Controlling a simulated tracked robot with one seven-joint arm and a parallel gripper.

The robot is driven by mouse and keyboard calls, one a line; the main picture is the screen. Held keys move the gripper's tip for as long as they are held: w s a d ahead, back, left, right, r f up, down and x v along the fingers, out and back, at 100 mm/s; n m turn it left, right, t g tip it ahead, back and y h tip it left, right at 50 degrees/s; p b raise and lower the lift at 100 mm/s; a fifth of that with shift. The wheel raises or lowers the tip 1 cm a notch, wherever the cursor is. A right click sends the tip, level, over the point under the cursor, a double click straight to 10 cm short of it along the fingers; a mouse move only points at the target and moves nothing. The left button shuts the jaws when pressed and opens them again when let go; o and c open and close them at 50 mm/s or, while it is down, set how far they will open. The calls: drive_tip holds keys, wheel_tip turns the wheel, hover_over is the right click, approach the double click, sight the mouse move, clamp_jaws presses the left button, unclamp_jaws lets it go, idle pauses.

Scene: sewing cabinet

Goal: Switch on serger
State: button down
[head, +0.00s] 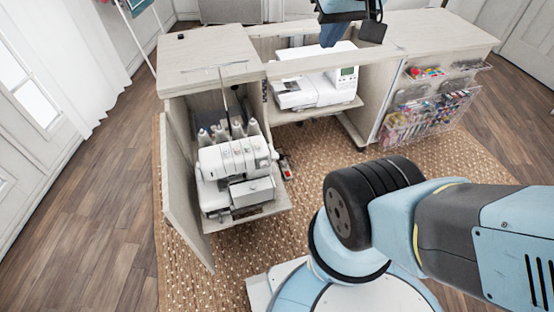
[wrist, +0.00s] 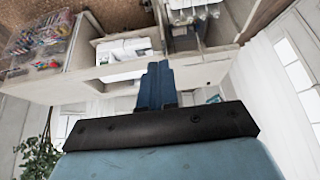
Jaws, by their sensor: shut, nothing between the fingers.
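The serger (head: 236,165) is a white machine with several thread cones on top. It stands on a pull-out shelf in the left part of the cabinet, behind an open door. In the wrist view the serger (wrist: 190,12) shows at the top edge, cut off by the frame. Its power switch cannot be made out. My gripper (wrist: 157,68) is shut and empty, with its blue fingers together. In the head view my gripper (head: 335,32) is at the top, over the cabinet's back middle, well away from the serger.
A white sewing machine (head: 315,88) sits on the middle shelf. The open cabinet door (head: 183,190) stands left of the serger. Clear bins of supplies (head: 430,112) hang on the right side. A small red-and-grey item (head: 286,168) is right of the serger. The woven rug (head: 300,205) in front shows free room.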

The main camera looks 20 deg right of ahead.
drive_tip(key=shift+a, duration=0.1)
drive_tip(key=w+d+f+m+g+y, duration=0.1)
drive_tip(key=w+f+m+g, duration=0.1)
drive_tip(key=w+f, duration=0.4)
drive_tip(key=w+f+m+g+y, duration=0.1)
drive_tip(key=w+f+m+g, duration=0.15)
drive_tip(key=w, duration=0.65)
drive_tip(key=w+d+f+m+g+y, duration=0.1)
drive_tip(key=w+d+f+m+y, duration=0.15)
drive_tip(key=w+f, duration=0.4)
drive_tip(key=w+d+f+m+g+y, duration=0.1)
drive_tip(key=w+d+f, duration=0.2)
drive_tip(key=f, duration=0.7)
drive_tip(key=w+d+f+m+y, duration=0.1)
drive_tip(key=d+f+m, duration=0.1)
drive_tip(key=f, duration=0.7)
drive_tip(key=w+d+f+m+y, duration=0.1)
drive_tip(key=d+f+m+y, duration=0.1)
drive_tip(key=f, duration=0.7)
drive_tip(key=s+f+m+y, duration=0.1)
drive_tip(key=s+f+m, duration=0.2)
drive_tip(key=f, duration=0.8)
drive_tip(key=s+d+f+m+y, duration=0.1)
drive_tip(key=s+f+m, duration=0.2)
drive_tip(key=f, duration=0.9)
drive_tip(key=shift+s+f+t, duration=0.3)
drive_tip(key=shift+s+t, duration=0.15)
drive_tip(key=shift+s, duration=0.05)
